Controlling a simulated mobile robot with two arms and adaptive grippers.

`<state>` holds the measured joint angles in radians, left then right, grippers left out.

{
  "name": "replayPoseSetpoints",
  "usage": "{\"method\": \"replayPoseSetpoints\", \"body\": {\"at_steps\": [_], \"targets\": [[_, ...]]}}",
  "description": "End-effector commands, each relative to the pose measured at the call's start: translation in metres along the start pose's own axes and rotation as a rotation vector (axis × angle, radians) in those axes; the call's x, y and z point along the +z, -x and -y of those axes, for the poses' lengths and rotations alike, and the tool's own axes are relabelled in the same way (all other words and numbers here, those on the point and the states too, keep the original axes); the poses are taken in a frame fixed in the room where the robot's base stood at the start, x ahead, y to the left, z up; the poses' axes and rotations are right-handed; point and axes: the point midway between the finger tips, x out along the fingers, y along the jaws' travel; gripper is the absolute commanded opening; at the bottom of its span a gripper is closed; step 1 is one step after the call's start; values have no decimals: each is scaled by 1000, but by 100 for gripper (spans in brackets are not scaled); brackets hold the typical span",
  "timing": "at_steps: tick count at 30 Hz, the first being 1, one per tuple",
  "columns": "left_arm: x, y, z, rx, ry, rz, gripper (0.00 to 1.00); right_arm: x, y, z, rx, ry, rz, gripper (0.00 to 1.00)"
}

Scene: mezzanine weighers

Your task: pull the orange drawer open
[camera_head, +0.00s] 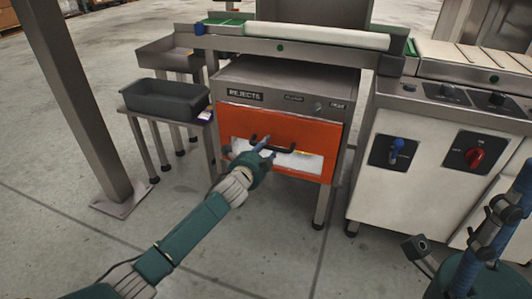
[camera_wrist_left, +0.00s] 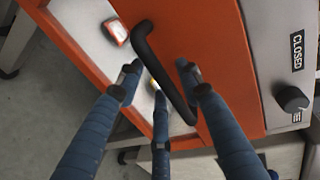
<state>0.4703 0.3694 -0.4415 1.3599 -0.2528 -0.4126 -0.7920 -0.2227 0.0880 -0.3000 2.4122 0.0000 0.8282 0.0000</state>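The orange drawer (camera_head: 310,133) sits in a grey cabinet labelled REJECTS, its front looking flush with the cabinet face. A dark bar handle (camera_head: 283,150) crosses its front. My left gripper (camera_head: 262,149) is at the left part of this handle. In the left wrist view the black handle (camera_wrist_left: 163,72) runs between my spread fingers (camera_wrist_left: 160,80). The fingers are open; I cannot tell whether any touches the handle. Part of my right arm (camera_head: 488,240) shows at the lower right; its gripper state is unclear.
A pale window or opening in the drawer front shows a red-and-white item (camera_wrist_left: 116,32). A dark bin (camera_head: 165,98) stands on a side table at left. A steel post (camera_head: 75,100) is farther left. A panel with a red knob (camera_head: 474,155) is at right. Floor before the drawer is clear.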

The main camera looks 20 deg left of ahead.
Motion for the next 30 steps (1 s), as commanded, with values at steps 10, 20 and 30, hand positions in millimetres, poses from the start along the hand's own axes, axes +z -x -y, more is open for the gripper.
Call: {"method": "replayPoseSetpoints", "body": {"at_steps": [10, 20, 30], "targets": [[0, -4, 0, 0, 0, -1, 34, 0, -2, 0, -3, 1, -6, 47], [0, -4, 0, 0, 1, -1, 0, 0, -2, 0, -3, 0, -6, 47], [0, 7, -1, 3, 1, -1, 0, -2, -3, -1, 7, -2, 12, 47]]}}
